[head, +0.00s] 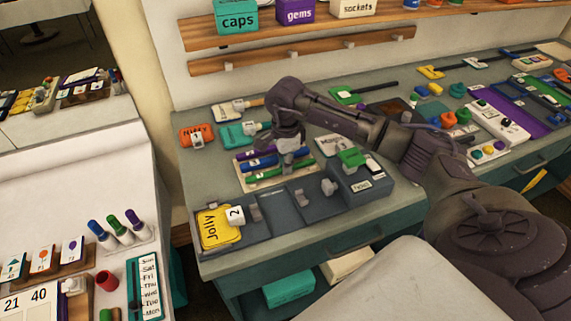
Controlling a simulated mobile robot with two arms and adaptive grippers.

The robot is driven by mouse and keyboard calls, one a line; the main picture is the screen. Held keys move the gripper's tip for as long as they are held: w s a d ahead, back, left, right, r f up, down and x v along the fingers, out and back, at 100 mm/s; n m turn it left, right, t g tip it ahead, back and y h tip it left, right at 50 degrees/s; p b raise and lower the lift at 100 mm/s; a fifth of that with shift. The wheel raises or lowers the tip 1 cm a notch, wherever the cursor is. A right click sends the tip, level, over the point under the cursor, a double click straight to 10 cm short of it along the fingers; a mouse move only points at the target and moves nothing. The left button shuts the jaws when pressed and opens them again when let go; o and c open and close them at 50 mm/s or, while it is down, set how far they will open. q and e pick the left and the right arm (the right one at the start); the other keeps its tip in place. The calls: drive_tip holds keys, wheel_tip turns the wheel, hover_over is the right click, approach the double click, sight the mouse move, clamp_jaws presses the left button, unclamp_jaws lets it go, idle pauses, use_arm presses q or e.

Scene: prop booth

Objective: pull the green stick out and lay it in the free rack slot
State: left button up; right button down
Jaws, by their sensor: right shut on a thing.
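The green stick (266,174) lies at the front of a pale rack (246,186), in line with a blue stick (262,164) and a purple stick (256,154) behind it. My right gripper (288,161) points down over the right part of the rack. It is shut, and its fingertips appear to be on the green stick. The fingers and wrist cover parts of the sticks and rack, so a free slot cannot be made out clearly. My left gripper is out of view.
A dark divided tray (267,231) with a yellow Jolly card (215,232) and a white number cube (235,215) stands in front. A green clip-like piece (352,158) is at right. An orange piece (196,133) and teal piece (234,135) lie behind left.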

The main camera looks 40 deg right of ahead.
idle(0.4)
drive_tip(key=c, duration=1.1)
unclamp_jaws()
drive_tip(key=c, duration=0.3)
drive_tip(key=shift+r+p, duration=2.35)
drive_tip(key=shift+r, duration=1.65)
